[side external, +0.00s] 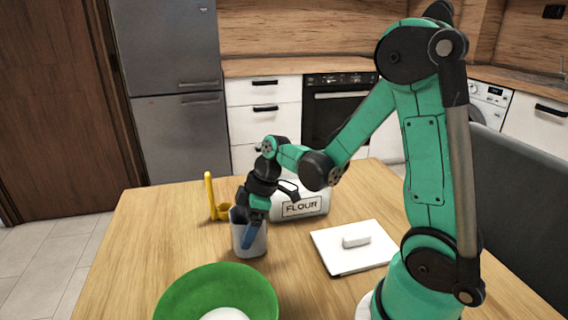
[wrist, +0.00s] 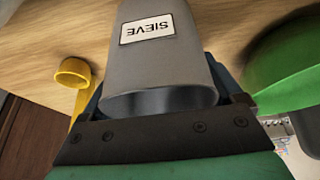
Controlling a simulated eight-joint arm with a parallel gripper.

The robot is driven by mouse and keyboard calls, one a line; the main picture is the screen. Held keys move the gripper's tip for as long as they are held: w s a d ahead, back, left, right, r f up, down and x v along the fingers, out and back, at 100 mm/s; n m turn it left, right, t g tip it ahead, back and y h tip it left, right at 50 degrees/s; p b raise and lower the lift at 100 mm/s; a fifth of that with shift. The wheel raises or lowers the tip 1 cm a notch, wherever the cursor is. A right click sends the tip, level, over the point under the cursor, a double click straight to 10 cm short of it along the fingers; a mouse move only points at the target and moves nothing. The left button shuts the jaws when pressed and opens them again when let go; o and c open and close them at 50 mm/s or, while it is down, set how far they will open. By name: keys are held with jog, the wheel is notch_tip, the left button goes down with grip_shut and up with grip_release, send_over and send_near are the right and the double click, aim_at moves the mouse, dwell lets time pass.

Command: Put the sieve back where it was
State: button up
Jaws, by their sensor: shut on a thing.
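The sieve (side external: 250,242) is a grey cup. In the wrist view the sieve (wrist: 162,60) fills the middle, with a white label reading "SIEVE" upside down and its open rim toward the camera. My gripper (side external: 250,230) is shut on the sieve, with a blue finger against its side. In the wrist view my gripper (wrist: 160,98) has its fingers on both sides of the cup. The sieve looks upright in the side view; I cannot tell whether its base touches the table. Its contents are hidden.
A yellow stand with a ring (side external: 212,205) is behind left of the sieve. A flour container (side external: 302,207) stands behind right. A green bowl (side external: 190,292) holding something white is in front. A white board (side external: 340,262) with a small white block (side external: 356,241) lies right. The table's left side (side external: 130,255) is clear.

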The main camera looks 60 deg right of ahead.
jog(key=shift+f, duration=0.45)
jog(key=shift+f, duration=0.15)
jog(key=o, duration=1.1)
jog(key=v, duration=1.2)
jog(key=s+a+m+t+h, duration=0.2)
jog(key=a+m+t+h, duration=0.1)
jog(key=a+m, duration=0.4)
jog(key=shift+a+f+m+t, duration=0.25)
jog(key=shift+a+m+t, duration=0.2)
jog(key=shift+m, duration=0.55)
